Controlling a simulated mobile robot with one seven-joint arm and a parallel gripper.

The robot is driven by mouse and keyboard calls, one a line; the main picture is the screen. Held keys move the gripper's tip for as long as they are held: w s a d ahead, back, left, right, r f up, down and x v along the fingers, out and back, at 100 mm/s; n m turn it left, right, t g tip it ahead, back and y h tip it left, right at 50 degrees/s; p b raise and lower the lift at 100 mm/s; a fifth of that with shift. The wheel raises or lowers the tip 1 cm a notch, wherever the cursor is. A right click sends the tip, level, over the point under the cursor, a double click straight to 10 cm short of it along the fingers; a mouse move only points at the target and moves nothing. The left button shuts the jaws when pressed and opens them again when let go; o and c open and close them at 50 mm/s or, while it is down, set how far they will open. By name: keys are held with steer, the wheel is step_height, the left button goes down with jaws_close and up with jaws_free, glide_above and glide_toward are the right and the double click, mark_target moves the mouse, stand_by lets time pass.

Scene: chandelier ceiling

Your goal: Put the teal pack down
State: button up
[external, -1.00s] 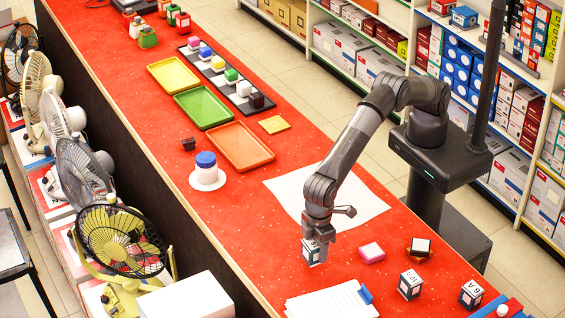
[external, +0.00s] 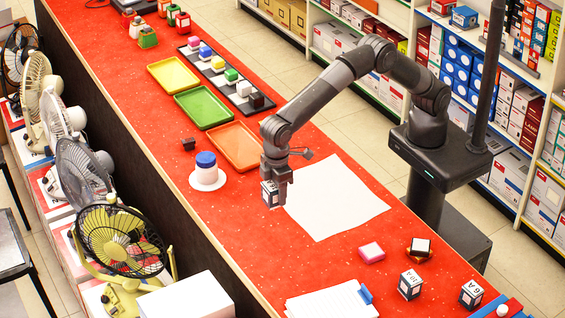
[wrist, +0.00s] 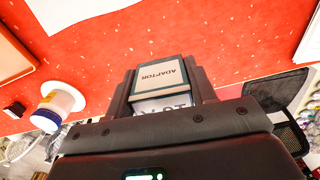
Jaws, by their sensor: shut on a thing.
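My gripper (external: 277,183) is shut on a small boxed pack (external: 268,195) with pale faces and dark teal-looking edges. In the wrist view the pack (wrist: 162,76) sits between the fingers, its top face reading "ADAPTOR". In the external view the pack is at the left edge of the white sheet (external: 335,198), right of the blue-lidded jar (external: 206,169). It looks upright and a little above the red counter, though the gap beneath it is hard to judge. The fingers hide part of its sides.
Orange (external: 235,147), green (external: 204,107) and yellow (external: 173,74) trays lie farther back. A small dark block (external: 188,144) is near the jar. Red counter between jar and clipboard is bare.

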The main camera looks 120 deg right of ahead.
steer(key=d, duration=2.7)
steer(key=shift+n, duration=0.4)
steer(key=w+a+f, duration=0.1)
steer(key=a+f, duration=0.1)
steer(key=a, duration=0.1)
steer(key=w+a+f, duration=0.2)
steer(key=a, duration=0.1)
steer(key=w+a+f, duration=0.2)
steer(key=f, duration=0.1)
steer(key=shift+w+a, duration=0.25)
steer(key=shift+a, duration=0.15)
steer(key=shift+f, duration=1.95)
steer(key=shift+f, duration=0.15)
steer(key=o, duration=1)
steer(key=shift+c, duration=0.2)
